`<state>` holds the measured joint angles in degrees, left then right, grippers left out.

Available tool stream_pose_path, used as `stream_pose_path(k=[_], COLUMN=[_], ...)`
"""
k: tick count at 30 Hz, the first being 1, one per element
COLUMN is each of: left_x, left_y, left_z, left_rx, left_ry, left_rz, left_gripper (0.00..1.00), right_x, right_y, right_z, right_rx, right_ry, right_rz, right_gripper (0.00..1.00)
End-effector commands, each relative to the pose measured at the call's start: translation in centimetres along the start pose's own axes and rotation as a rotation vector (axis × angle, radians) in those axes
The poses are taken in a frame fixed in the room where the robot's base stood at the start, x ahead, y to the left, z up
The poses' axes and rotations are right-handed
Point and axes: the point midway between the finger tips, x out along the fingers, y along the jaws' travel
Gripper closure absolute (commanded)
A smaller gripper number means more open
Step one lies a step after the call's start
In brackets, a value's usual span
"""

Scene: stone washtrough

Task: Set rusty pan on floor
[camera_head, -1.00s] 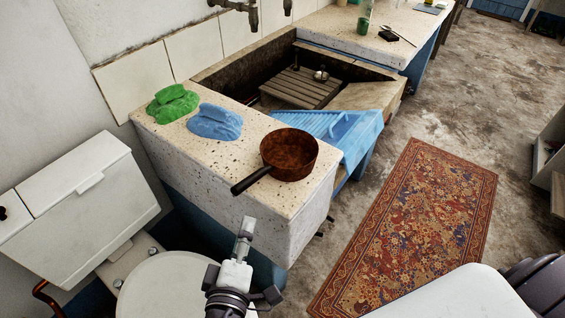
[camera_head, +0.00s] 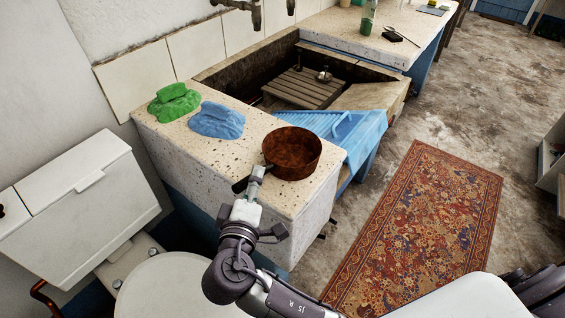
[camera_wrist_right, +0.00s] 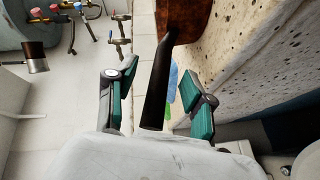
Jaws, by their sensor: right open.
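The rusty pan (camera_head: 292,152) sits upright on the speckled stone counter, near its front right corner. Its dark handle (camera_head: 241,185) points toward the front left. My right gripper (camera_head: 257,176) is at the handle. In the right wrist view, the handle (camera_wrist_right: 157,85) lies between the two open green-padded fingers, apart from both, and part of the pan body (camera_wrist_right: 183,14) shows at the top. My left gripper is not in view. The floor (camera_head: 440,120) is bare, worn concrete to the right, partly covered by a patterned rug (camera_head: 420,220).
Blue cloth (camera_head: 217,121) and green cloth (camera_head: 174,102) lie on the counter (camera_head: 190,150) left of the pan. A blue washboard (camera_head: 350,132) leans at the trough on its right. A toilet (camera_head: 85,190) stands at the left.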

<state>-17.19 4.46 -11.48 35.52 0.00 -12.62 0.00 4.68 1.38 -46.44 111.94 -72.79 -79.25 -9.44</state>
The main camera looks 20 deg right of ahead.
Motion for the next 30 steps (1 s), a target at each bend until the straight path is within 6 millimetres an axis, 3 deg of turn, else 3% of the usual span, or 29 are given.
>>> stream_pose_path(k=[4, 12, 21, 30], left_x=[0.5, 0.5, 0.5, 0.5], left_y=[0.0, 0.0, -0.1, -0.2], left_z=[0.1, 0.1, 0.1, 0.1], left_rx=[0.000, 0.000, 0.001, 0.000], left_ry=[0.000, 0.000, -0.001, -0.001], left_rz=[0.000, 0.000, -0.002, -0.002], left_gripper=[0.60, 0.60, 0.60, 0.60], right_x=[1.5, 1.7, 1.7, 1.7], right_y=[-0.2, -0.1, -0.1, 0.0], right_z=[0.1, 0.0, 0.0, 0.0], right_rx=[-0.002, -0.001, -0.001, -0.001], right_ry=[0.001, 0.001, 0.001, 0.002], right_rz=[0.000, -0.002, -0.002, 0.001], right_gripper=[0.47, 0.49, 0.99, 1.00])
